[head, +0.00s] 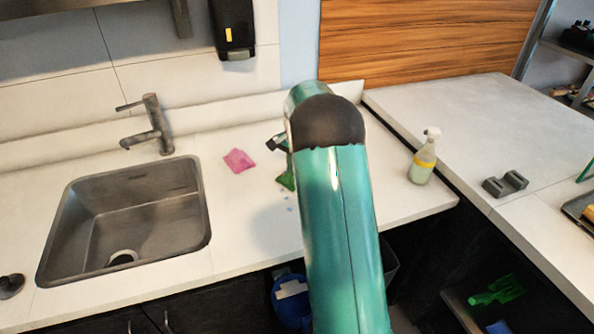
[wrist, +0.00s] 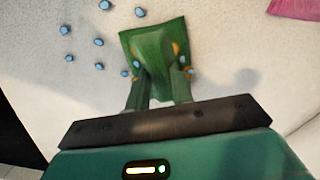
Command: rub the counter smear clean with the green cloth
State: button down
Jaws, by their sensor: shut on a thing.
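The green cloth (wrist: 150,40) is pinched between the fingers of my gripper (wrist: 157,74) and spreads out beyond their tips, close over the white counter. Orange marks show on the cloth. In the head view the cloth (head: 287,180) shows beside my arm, which hides part of it. The smear appears as scattered blue spots (wrist: 101,41) on the counter, mostly left of the cloth in the wrist view, with a few close to the fingers. Some of these spots (head: 289,209) also show in the head view. I cannot tell whether the cloth touches the counter.
A pink cloth (head: 238,161) lies left of my gripper. A steel sink (head: 60,225) with a faucet (head: 154,125) is farther left. A spray bottle (head: 422,162) stands to the right of my arm. A grey block (head: 505,184) sits on the right counter (head: 455,115).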

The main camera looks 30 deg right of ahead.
jog(key=shift+w+d, duration=0.2)
jog(key=shift+w, duration=0.4)
jog(key=shift+w+d+f, duration=0.1)
jog(key=shift+w, duration=0.35)
jog(key=shift+s+a+h, duration=0.3)
jog(key=shift+s+h, duration=0.1)
jog(key=shift+s, duration=0.65)
jog(key=shift+s+a, duration=0.2)
jog(key=shift+s, duration=0.4)
